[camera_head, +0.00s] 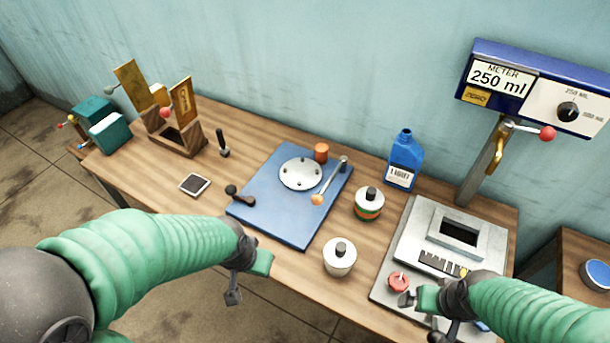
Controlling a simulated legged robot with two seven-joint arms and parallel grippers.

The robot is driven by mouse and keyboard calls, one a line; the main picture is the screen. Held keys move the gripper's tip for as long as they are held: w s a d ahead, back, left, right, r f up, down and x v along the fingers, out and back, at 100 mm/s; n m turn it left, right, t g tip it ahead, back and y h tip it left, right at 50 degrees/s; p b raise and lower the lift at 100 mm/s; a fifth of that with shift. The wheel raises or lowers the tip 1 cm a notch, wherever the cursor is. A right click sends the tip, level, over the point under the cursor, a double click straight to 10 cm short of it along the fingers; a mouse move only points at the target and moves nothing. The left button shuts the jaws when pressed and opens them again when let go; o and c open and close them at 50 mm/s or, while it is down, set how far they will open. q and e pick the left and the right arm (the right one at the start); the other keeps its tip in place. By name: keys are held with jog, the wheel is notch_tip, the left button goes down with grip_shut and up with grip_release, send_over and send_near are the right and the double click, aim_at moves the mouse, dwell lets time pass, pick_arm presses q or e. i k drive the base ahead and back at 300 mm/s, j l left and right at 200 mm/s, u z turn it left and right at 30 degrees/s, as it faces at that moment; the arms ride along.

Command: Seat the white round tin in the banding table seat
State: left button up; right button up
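The white round tin (338,262) with a black cap stands upright near the table's front edge. The banding table (279,229) is a blue board behind and left of it. Its round pale seat disc (299,174) has small dark pegs and nothing on it. My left gripper (248,277) is left of the tin, off the table's front edge, apart from it, and looks open and empty. My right gripper (425,310) is right of the tin, over the front of the grey machine base. Its fingers are partly hidden by each other, so its opening is unclear.
A tin with a green and orange band (368,205) and a blue bottle (404,161) stand right of the board. The grey machine (482,237) with a red knob (398,281) fills the right end. A wooden stand (181,138) is at left. Bare wood surrounds the white tin.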

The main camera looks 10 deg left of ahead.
aim_at(300, 173)
jog(key=z, duration=1.2)
jog(key=k+j+z, duration=0.1)
jog(key=j+z, duration=0.3)
jog(key=k+j+z, duration=0.15)
jog(key=j+z, duration=0.25)
jog(key=k+j+z, duration=0.2)
jog(key=j+z, duration=0.15)
jog(key=k+j+z, duration=0.25)
jog(key=z, duration=0.15)
jog(key=k+j, duration=0.25)
